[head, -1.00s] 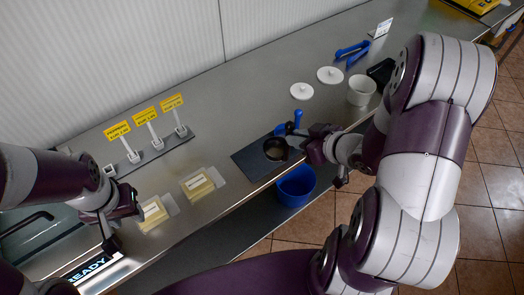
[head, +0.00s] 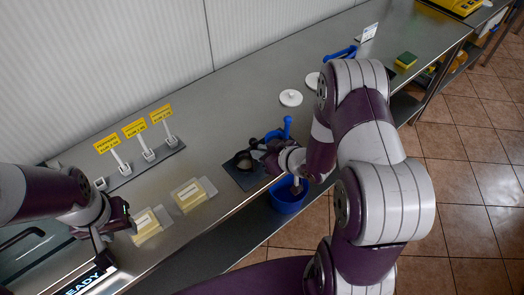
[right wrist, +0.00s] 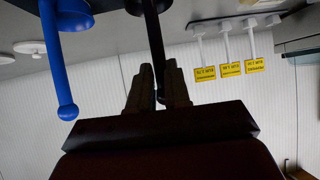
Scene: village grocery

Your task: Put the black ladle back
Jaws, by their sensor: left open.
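The black ladle's round cup (head: 243,161) shows over the dark mat (head: 243,181) on the steel counter; I cannot tell whether it touches the mat. My right gripper (head: 268,153) is just right of the cup. In the right wrist view its fingers (right wrist: 158,88) are closed around the ladle's dark handle (right wrist: 154,35). A blue ladle (head: 286,126) is just behind the right gripper, and its long handle (right wrist: 60,65) is left of the fingers in the right wrist view. My left gripper (head: 117,228) is open and empty at the left, near the yellow blocks.
A blue bucket (head: 287,197) hangs at the counter's front edge below the right gripper. Two yellow blocks (head: 194,193) lie left of the mat. White lids (head: 291,98) and blue tongs (head: 341,55) are further back. A rail with yellow signs (head: 134,128) stands behind.

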